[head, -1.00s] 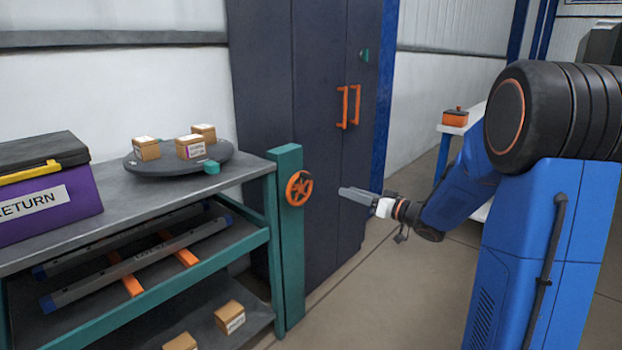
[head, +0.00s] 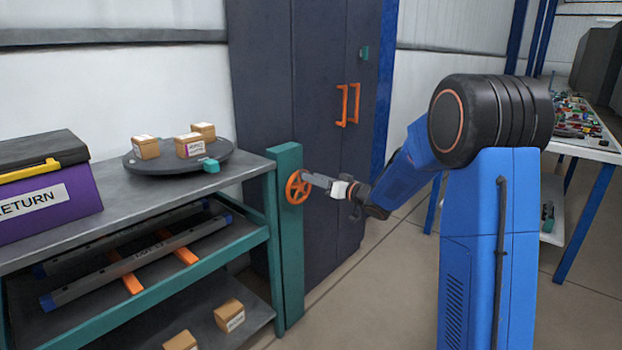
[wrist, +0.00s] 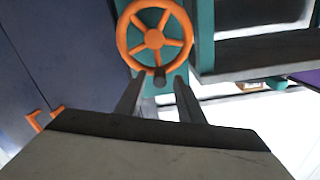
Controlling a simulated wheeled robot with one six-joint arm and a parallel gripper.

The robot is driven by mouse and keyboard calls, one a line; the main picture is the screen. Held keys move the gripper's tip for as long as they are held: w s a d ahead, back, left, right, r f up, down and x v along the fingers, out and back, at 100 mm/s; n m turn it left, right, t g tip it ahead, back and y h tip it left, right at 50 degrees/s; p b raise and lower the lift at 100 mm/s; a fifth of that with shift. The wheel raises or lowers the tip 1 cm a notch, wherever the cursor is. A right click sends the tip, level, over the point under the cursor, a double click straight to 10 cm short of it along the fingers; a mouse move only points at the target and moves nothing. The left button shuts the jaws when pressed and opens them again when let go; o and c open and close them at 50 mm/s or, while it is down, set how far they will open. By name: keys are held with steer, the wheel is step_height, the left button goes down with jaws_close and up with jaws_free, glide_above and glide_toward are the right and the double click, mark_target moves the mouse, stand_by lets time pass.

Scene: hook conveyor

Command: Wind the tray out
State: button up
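An orange handwheel (head: 292,189) with spokes is mounted on a teal post (head: 290,255) at the right end of the bench. My gripper (head: 308,178) is at the wheel's right side in the head view.
The benchtop (head: 120,215) carries a purple return box (head: 45,205) and a round dark turntable (head: 150,167) with small cartons. More cartons (head: 230,316) sit on the lower shelf. A dark cabinet (head: 265,80) stands behind the post. Floor is clear between post and my body.

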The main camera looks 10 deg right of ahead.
steer(key=shift+x, duration=1)
jaws_close()
